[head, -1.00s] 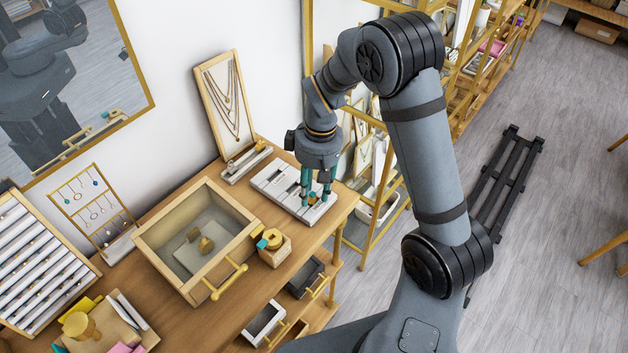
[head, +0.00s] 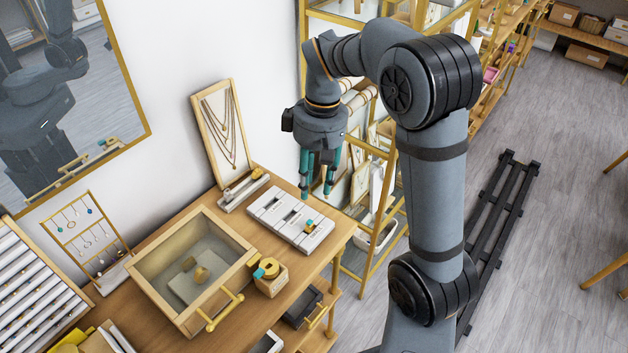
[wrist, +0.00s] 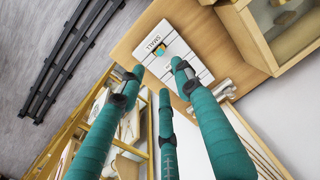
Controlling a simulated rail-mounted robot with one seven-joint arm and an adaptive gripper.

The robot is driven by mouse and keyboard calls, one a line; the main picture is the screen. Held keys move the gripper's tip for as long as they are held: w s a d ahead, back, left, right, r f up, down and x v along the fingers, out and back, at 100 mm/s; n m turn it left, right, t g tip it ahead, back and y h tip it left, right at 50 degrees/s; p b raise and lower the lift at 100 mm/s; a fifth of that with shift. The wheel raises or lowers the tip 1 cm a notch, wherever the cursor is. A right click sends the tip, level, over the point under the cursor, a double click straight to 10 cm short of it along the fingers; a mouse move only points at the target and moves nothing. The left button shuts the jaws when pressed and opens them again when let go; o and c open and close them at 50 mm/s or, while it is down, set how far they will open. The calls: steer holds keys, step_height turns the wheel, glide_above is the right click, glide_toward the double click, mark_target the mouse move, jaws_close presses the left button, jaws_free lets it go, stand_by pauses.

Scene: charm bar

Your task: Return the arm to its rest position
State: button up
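My gripper (head: 318,196) hangs above the right end of the wooden counter, over the white ring tray (head: 284,213). Its teal fingers (wrist: 170,85) are spread apart with nothing between them in the wrist view, and the tips stand clear of the tray. The tray also shows in the wrist view (wrist: 181,52), with the word SMALL on it. A small teal and orange piece (head: 309,226) sits in the tray near its right end; it shows as teal in the wrist view (wrist: 159,49). My arm is bent, with the elbow high at the right.
A glass-topped wooden case (head: 152,262) stands left of the tray. A necklace board (head: 222,132) leans on the wall behind. A gold-framed shelf (head: 366,185) stands right of the counter.

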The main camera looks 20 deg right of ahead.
mark_target(311, 222)
steer(key=shift+f, duration=0.15)
steer(key=f, duration=0.8)
steer(key=a+f+p, duration=0.1)
steer(key=f, duration=0.3)
steer(key=shift+s, duration=0.2)
step_height(311, 222, up, 3)
steer(key=shift+w+f+b, duration=0.15)
steer(key=shift+f+b, duration=0.05)
steer(key=shift+b, duration=0.1)
steer(key=shift+r, duration=0.35)
